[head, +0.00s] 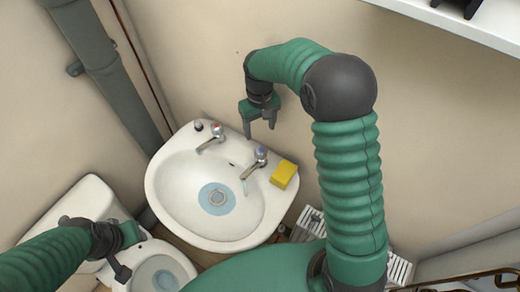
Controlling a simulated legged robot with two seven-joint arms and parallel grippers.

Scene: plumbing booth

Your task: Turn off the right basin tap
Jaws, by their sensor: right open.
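The white basin (172,190) is fixed at the wall and has two chrome taps. The right basin tap (259,157) has a blue mark on top, and a thin stream of water seems to fall from its spout. Bluish water (209,195) lies around the drain. The left tap (214,134) has a red mark. My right gripper (260,130) is open and empty, fingers pointing down, above and behind the right tap, apart from it. My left gripper (122,268) is over the toilet at lower left; its jaw opening does not show clearly.
A yellow sponge (284,174) sits on the basin rim just right of the right tap. The toilet (80,205) stands left of the basin, and a grey pipe (115,75) runs down the wall.

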